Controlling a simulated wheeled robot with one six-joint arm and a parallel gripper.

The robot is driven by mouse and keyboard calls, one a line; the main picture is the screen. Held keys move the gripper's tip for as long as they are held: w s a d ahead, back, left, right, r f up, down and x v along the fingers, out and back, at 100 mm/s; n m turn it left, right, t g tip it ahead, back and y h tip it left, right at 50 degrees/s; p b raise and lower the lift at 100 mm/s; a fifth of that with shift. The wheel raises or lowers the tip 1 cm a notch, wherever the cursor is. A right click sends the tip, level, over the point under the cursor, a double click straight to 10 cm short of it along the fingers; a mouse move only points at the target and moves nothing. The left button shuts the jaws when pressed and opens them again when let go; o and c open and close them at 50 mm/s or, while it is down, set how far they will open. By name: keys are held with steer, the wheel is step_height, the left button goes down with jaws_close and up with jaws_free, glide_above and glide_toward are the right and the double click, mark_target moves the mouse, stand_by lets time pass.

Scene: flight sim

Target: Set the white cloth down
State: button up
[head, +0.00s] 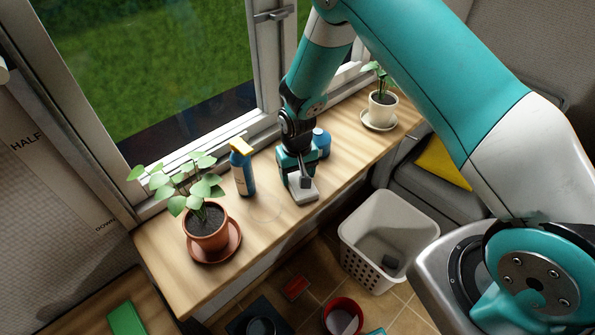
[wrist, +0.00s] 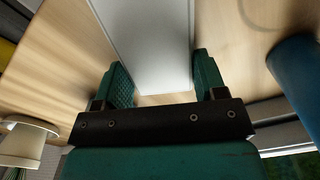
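The white cloth (head: 304,193) looks like a flat pale block, low at the wooden sill in the head view. In the wrist view the cloth (wrist: 150,45) fills the space between the two green fingers and extends past their tips. My gripper (head: 300,181) points down at the sill, and in the wrist view my gripper (wrist: 160,73) is shut on the cloth, a finger along each side. I cannot tell whether the cloth's underside touches the wood.
On the sill (head: 175,270) stand a blue spray bottle (head: 243,173), a blue container (head: 321,142) close behind my gripper, a terracotta-potted plant (head: 206,230) and a white-potted plant (head: 382,106). A faint ring mark (head: 265,213) lies on bare wood. A white basket (head: 375,250) stands below.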

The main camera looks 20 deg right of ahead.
mark_target(297, 175)
steer(key=o, duration=0.5)
steer(key=shift+c, duration=0.2)
step_height(297, 175, up, 12)
steer(key=b, duration=0.4)
steer(key=s+a+r+n+y, duration=0.2)
steer(key=s+a+r+n, duration=0.1)
steer(key=s+r, duration=0.95)
steer(key=s+r+n+y, duration=0.1)
steer(key=s+r+n, duration=0.1)
steer(key=s, duration=0.5)
steer(key=s+a+r+n+y, duration=0.1)
steer(key=s+r+n, duration=0.1)
steer(key=s, duration=0.5)
steer(key=shift+a+r, duration=0.25)
steer(key=shift+r, duration=0.35)
steer(key=shift+w, duration=0.1)
